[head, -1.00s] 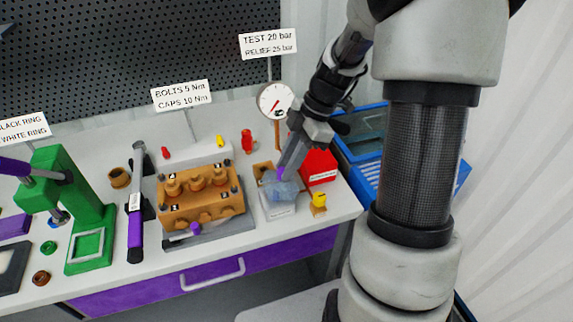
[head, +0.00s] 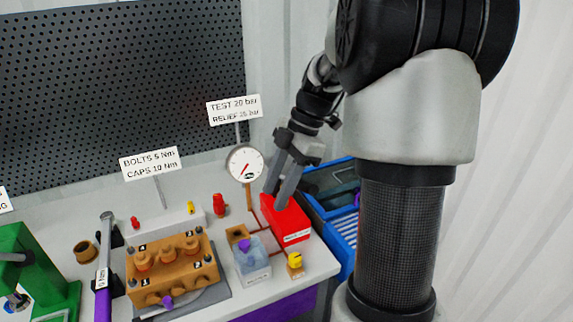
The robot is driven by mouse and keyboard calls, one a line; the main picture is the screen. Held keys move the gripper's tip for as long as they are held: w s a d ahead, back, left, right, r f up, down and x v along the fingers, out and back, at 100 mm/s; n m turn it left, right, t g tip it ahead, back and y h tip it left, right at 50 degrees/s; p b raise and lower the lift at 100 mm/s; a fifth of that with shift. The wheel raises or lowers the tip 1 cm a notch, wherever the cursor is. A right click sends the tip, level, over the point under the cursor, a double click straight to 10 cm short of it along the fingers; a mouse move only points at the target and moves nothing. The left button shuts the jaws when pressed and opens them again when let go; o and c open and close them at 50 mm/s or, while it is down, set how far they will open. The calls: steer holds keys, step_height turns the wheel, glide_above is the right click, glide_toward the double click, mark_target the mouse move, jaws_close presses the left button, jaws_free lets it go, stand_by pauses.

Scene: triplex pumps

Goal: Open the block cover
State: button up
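An orange-brown pump block (head: 170,270) with several round caps and number labels stands on a grey plate; a purple knob (head: 167,302) shows at its front. To its right is a clear, bluish box (head: 253,262) with a purple piece (head: 244,244) at its top. I cannot tell for sure which of these carries the block cover. My gripper (head: 279,197) points down over the red box (head: 287,222), behind and right of the clear box. Its two fingers look apart, with nothing visible between them. Whether they touch the red box is unclear.
A pressure gauge (head: 245,163) stands on a post behind the clear box. A small yellow-topped part (head: 295,264) is at the front right. A blue crate (head: 335,215) is beyond the bench's right edge. A torque wrench (head: 102,268) and green press (head: 38,270) are at left.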

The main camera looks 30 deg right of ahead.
steer(key=v, duration=0.6)
stand_by(0.3)
